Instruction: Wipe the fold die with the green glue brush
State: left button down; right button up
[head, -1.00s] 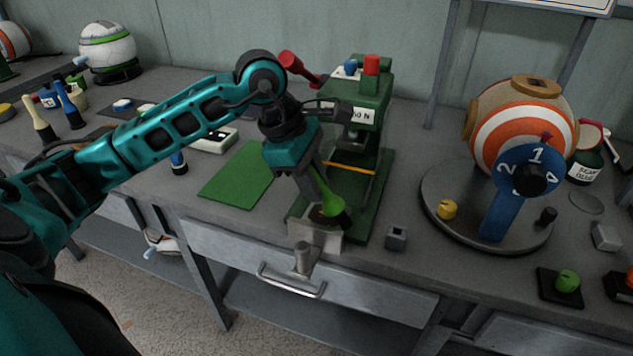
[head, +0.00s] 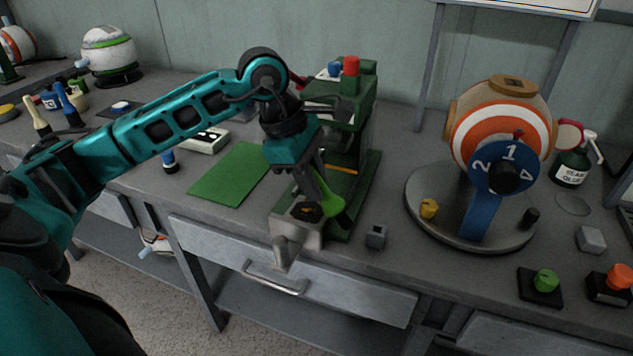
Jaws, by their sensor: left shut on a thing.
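My left gripper (head: 314,185) is shut on the green glue brush (head: 328,203) and holds it head-down at the front of the green press (head: 362,135). The brush's dark head is low, by the right side of the metal block that looks like the fold die (head: 312,232). I cannot tell whether it touches. The block has a dark recess in its top and a stubby grey handle (head: 284,252) at its front. My arm hides part of the press. My right gripper is out of view.
A green mat (head: 230,175) lies left of the press. A striped ball on a round turntable (head: 470,232) with a blue numbered dial is further right. Brushes with blue and cream handles stand at the far left.

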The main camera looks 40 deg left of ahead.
pick_arm(q)
jog(key=r, duration=0.3)
jog(key=r+p, duration=0.1)
jog(key=shift+a+r, duration=0.25)
jog(key=shift+r, duration=0.1)
notch_tip(320, 180, up, 2)
jog(key=shift+s+p, duration=0.1)
jog(key=shift+p, duration=0.55)
jog(key=shift+d+r+p, duration=0.1)
jog(key=shift+r+p, duration=0.5)
jog(key=shift+r, duration=0.4)
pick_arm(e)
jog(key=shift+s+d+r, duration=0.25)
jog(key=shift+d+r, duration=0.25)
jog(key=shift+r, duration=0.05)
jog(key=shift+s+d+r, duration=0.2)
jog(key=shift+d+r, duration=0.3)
pick_arm(q)
jog(key=shift+f, duration=0.1)
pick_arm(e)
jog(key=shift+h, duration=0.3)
